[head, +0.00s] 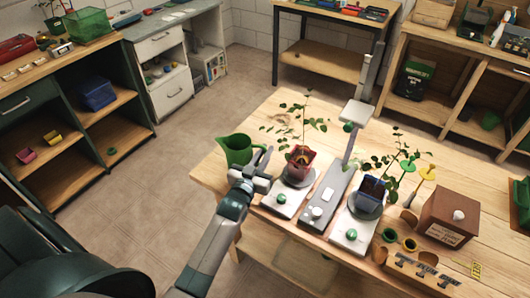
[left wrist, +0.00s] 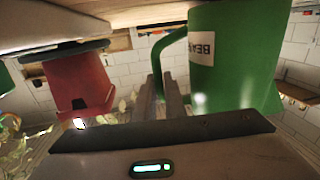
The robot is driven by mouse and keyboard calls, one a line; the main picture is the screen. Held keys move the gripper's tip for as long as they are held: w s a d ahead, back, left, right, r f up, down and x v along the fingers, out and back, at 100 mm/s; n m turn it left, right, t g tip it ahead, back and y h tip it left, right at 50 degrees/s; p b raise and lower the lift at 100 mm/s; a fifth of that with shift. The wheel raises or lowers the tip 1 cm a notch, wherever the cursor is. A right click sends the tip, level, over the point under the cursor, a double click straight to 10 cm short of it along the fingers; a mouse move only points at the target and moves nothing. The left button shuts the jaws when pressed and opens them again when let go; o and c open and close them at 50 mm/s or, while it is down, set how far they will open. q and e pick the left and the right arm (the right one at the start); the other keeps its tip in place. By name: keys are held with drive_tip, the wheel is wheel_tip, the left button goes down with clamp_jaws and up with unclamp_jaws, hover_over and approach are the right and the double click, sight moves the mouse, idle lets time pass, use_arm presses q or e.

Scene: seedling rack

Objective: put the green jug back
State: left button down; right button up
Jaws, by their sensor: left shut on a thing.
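The green jug (head: 237,150) is at the left edge of the wooden table in the head view. In the left wrist view the jug (left wrist: 235,60) is large and appears upside down, with a white label and its handle (left wrist: 158,52) toward the fingers. My left gripper (head: 259,171) is just right of the jug. Its fingers (left wrist: 168,95) are shut on the jug's handle. The jug looks upright; whether its base touches the table is unclear. My right gripper is not in view.
A red pot with a plant (head: 300,159) stands close right of the gripper; it also shows in the left wrist view (left wrist: 78,86). A blue pot (head: 371,190), a wooden box (head: 447,216) and small cups are farther right. The wooden table (head: 262,118) is bare behind the jug.

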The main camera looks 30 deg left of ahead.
use_arm(q)
drive_tip(key=shift+f, duration=0.3)
drive_tip(key=c, duration=1.8)
unclamp_jaws()
drive_tip(key=shift+s, duration=0.5)
drive_tip(key=s+b, duration=0.1)
drive_tip(key=s, duration=0.6)
drive_tip(key=s+d+b, duration=0.1)
drive_tip(key=s, duration=0.3)
drive_tip(key=shift+d+b, duration=0.1)
drive_tip(key=shift+b, duration=0.25)
